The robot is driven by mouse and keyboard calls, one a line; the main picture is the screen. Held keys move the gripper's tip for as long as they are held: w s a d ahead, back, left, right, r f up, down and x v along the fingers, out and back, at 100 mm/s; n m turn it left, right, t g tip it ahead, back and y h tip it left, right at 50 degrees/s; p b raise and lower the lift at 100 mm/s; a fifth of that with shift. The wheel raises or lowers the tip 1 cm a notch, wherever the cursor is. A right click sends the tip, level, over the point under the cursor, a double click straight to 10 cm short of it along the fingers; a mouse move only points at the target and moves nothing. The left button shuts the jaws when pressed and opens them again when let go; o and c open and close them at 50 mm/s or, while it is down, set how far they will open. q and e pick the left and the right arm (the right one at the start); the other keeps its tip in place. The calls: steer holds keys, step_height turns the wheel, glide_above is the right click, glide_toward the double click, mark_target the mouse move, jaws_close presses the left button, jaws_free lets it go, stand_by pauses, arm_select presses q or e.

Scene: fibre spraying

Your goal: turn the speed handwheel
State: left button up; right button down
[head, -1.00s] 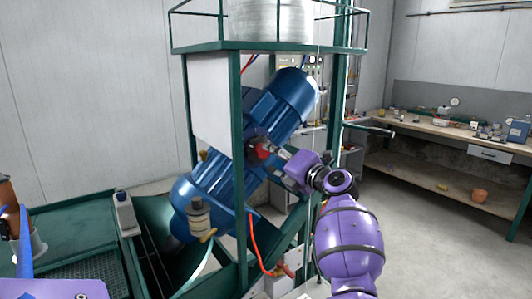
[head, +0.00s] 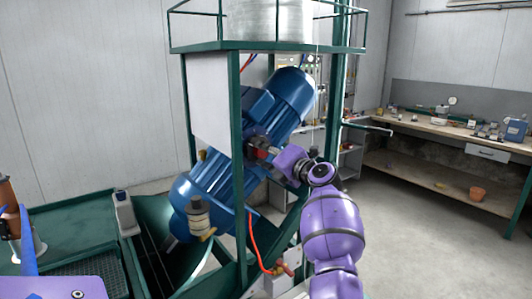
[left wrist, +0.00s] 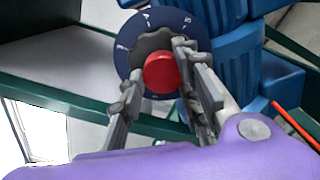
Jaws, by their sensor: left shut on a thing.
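The speed handwheel (left wrist: 142,50) is a grey scalloped knob with a red centre cap (left wrist: 160,72), set in front of a dark blue dial (left wrist: 124,46) with white marks. In the head view its red part (head: 262,153) shows on the side of the blue motor unit, mostly covered by the gripper. My left gripper (head: 259,149) reaches it from the right. In the left wrist view the grey fingers of my left gripper (left wrist: 156,66) lie on both sides of the knob, shut on it. My right gripper is not in view.
The blue motor unit (head: 290,95) leans inside a green frame (head: 239,190), whose post stands close to the handwheel. A red hose (head: 254,245) hangs below. A workbench (head: 450,128) with small items stands at the right. The floor before it is clear.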

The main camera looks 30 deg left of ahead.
arm_select(q)
steer(key=shift+r+m, duration=0.3)
steer(key=shift+m, duration=0.5)
steer(key=o, duration=1.1)
steer(key=shift+w, duration=0.1)
steer(key=shift+f, duration=0.1)
steer(key=shift+d, duration=0.15)
steer(key=v, duration=1.1)
steer(key=shift+s+d, duration=0.25)
steer(key=shift+d, duration=0.05)
